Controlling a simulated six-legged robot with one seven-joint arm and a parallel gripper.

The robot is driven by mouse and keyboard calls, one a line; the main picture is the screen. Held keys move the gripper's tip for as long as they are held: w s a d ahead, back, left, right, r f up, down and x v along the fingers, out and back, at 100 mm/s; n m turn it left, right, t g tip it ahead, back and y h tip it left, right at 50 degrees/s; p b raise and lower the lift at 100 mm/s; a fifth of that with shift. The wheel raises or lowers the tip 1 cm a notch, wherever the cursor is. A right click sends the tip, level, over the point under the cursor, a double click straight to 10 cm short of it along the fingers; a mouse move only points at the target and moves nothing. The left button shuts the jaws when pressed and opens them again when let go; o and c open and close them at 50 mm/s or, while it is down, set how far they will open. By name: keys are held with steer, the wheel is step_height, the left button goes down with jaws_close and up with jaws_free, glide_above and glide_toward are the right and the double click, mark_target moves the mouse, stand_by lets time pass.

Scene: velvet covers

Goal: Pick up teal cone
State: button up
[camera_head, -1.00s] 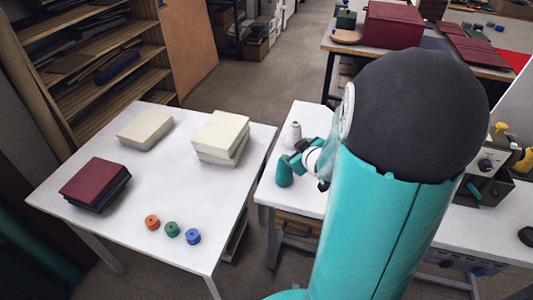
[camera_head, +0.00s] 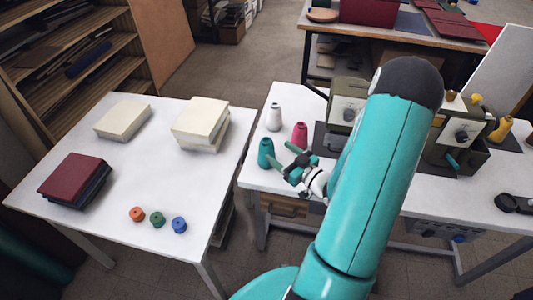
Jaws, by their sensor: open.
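The teal cone (camera_head: 266,153) stands upright on the white table (camera_head: 258,180) at the right, near its left edge. My gripper (camera_head: 290,157) is just to the right of the cone, with its teal fingers spread apart and nothing visible between them. The fingers point up and to the left in the picture. I cannot tell whether a finger touches the cone.
A white cone (camera_head: 275,117) stands behind the teal one, and a pink cone (camera_head: 299,136) stands behind my gripper. Grey-green machines (camera_head: 348,104) stand farther right. The left table (camera_head: 130,185) holds books (camera_head: 72,179) and several small spools (camera_head: 157,218). A floor gap separates the tables.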

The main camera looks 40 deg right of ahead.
mark_target(271, 144)
steer(key=w, duration=0.5)
steer(key=w+a, duration=0.1)
steer(key=w, duration=0.1)
steer(key=shift+w+r, duration=0.2)
steer(key=shift+w, duration=0.05)
steer(key=c, duration=1.3)
